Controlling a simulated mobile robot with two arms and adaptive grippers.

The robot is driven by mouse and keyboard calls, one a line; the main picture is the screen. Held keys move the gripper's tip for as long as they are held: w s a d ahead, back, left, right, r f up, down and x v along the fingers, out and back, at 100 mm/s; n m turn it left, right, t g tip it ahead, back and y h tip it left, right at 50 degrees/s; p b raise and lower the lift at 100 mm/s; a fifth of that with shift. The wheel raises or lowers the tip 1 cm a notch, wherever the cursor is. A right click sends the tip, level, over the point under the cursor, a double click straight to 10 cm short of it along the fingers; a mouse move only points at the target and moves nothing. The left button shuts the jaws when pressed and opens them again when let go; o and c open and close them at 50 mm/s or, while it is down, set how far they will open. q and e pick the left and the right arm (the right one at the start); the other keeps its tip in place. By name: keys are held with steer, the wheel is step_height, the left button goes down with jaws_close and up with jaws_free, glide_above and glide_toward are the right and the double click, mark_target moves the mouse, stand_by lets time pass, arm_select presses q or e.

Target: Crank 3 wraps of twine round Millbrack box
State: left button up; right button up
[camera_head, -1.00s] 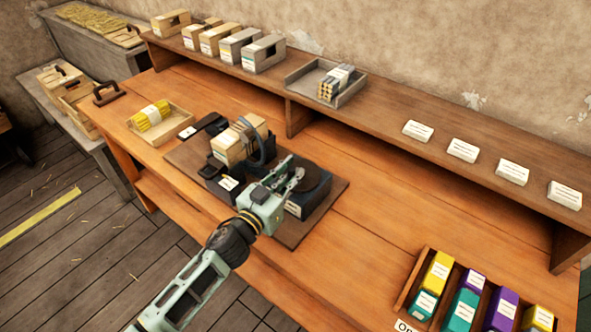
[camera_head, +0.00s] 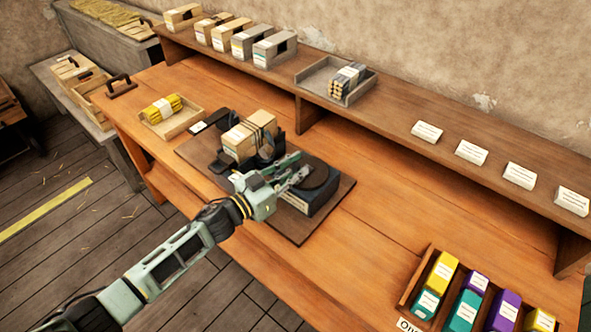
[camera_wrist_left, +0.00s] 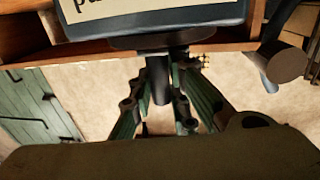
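A tan box (camera_head: 238,142) with a white label sits in the dark wrapping press (camera_head: 318,198) on the brown base board (camera_head: 338,198). Dark bands or press parts cross its right end; I cannot tell which are twine. My left gripper (camera_head: 300,174) is at the handwheel side, right of the box. In the left wrist view its green fingers (camera_wrist_left: 166,88) stand on both sides of a dark upright handle (camera_wrist_left: 160,78) and appear closed on it. The fingertips are partly hidden behind the handle. My right gripper is not in view.
A wooden tray (camera_head: 190,124) of yellow bundles stands left of the press. The back shelf (camera_head: 385,120) holds several boxes, a grey tray (camera_head: 312,78) and white cards. A rack (camera_head: 412,290) of coloured packs is at front right. The bench right of the press is clear.

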arm_select(q)
steer(key=o, duration=0.5)
steer(key=shift+s+a+f, duration=0.15)
steer(key=shift+s+a, duration=0.25)
steer(key=v, duration=1)
steer(key=shift+s+a, duration=0.25)
steer(key=shift+s, duration=0.05)
